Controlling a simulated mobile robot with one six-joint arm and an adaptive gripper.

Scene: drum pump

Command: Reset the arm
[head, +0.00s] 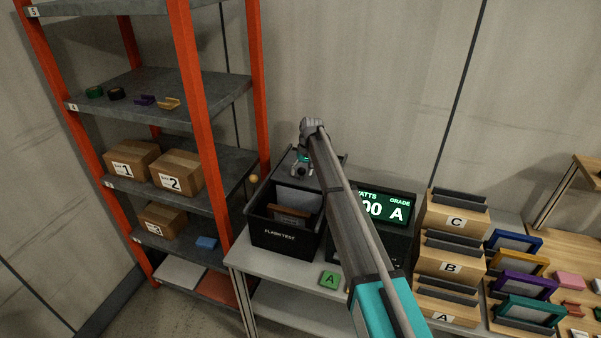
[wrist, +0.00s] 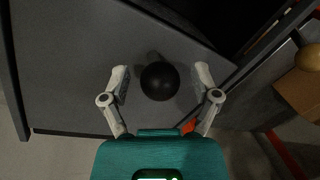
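My arm reaches from the lower right of the head view to my gripper (head: 303,168), which points down above the dark surface behind the black bin. In the wrist view, my gripper (wrist: 162,76) is open with its two pale fingers spread wide. A round black knob (wrist: 160,81) shows between the fingers, with a visible gap on each side. It appears to sit on a short stem over a grey panel (wrist: 70,60). The knob cannot be made out in the head view.
A black bin marked "FLASH TEST" (head: 280,236) holds brown and grey pieces. A display (head: 385,208) shows a green "A" grade, partly hidden by my arm. A green "A" block (head: 330,279) lies on the table. Orange-posted shelves (head: 195,100) stand left; lettered boxes (head: 452,245) stand right.

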